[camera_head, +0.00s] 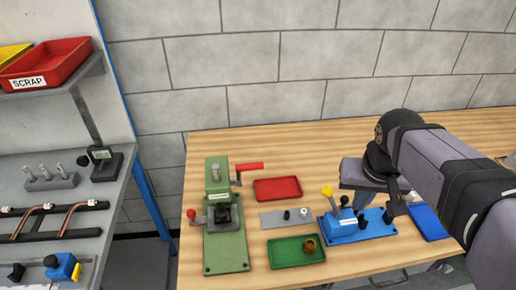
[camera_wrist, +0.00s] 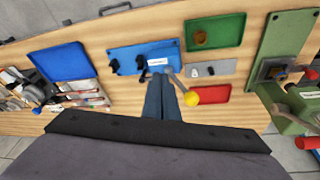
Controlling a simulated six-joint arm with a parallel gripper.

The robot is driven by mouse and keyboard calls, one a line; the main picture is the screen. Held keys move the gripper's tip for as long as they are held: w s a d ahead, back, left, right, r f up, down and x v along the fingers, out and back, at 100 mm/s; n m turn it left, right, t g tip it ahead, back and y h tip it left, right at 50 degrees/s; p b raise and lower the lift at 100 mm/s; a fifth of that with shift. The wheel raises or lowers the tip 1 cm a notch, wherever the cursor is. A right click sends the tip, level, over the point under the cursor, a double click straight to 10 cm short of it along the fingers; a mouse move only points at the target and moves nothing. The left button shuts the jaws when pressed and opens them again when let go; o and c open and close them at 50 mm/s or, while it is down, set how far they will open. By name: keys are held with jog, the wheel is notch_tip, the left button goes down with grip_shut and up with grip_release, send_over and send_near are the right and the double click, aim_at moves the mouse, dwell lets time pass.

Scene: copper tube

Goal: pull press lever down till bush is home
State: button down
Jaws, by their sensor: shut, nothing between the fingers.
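A green press (camera_head: 226,240) stands at the left of the wooden bench, with a red-handled lever (camera_head: 250,167) sticking out sideways near its top. A blue fixture (camera_head: 350,229) sits right of centre; its lever with a yellow knob (camera_head: 327,191) points up. My gripper (camera_head: 350,205) is above the blue fixture. In the wrist view its fingers (camera_wrist: 160,76) are shut and empty, close beside the yellow-knobbed lever (camera_wrist: 192,98); I cannot tell if they touch it. A brown ring-like piece (camera_head: 310,246), possibly a bush, lies in the green tray (camera_head: 278,256). Whether a bush is in either fixture is unclear.
A red tray (camera_head: 277,189) and a grey plate (camera_head: 272,219) with small black and white parts lie between the two fixtures. A blue tray (camera_head: 429,222) is at the right. A side bench (camera_head: 60,195) with a red SCRAP bin (camera_head: 45,65) stands left.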

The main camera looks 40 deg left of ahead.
jog(key=s+a+r+n+y+p, duration=0.1)
jog(key=s+a+r, duration=0.2)
jog(key=a+r, duration=0.4)
jog(key=s+a+r+n+t+y, duration=0.1)
jog(key=s+a+r, duration=0.25)
jog(key=a, duration=0.45)
jog(key=s+a+r+n+y+p, duration=0.1)
jog(key=s+a+r+n, duration=0.15)
jog(key=a+r, duration=0.5)
notch_tip(320, 180, down, 10)
jog(key=a+p, duration=0.1)
jog(key=shift+w+a+f+m+p, duration=0.15)
jog(key=shift+w+f+m+p, duration=0.1)
jog(key=shift+m+p, duration=0.15)
jog(key=shift+s+f+t+y+b, duration=0.15)
jog(key=shift+t+y+b, duration=0.15)
jog(key=shift+b, duration=0.35)
